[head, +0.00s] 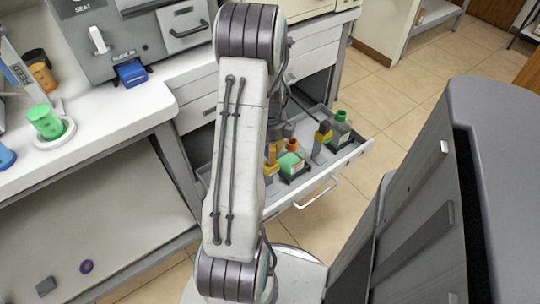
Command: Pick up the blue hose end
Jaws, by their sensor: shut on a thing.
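My arm rises in the middle of the head view, bends at the top and reaches down behind itself into an open drawer (333,171). My gripper (281,138) shows only in part beside my upper arm, low in the drawer. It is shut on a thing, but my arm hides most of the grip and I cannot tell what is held. A small yellow and grey piece (271,154) shows just below it. A slim upright piece with yellow and bluish-dark parts (321,143) stands further right. I cannot clearly make out a blue hose end.
A bottle with an orange cap (291,160) and one with a green cap (340,131) stand in the drawer. A green beaker (45,121) and a machine with a blue tray (130,73) are on the left counter. A grey cabinet (425,190) stands at right. Tiled floor lies beyond.

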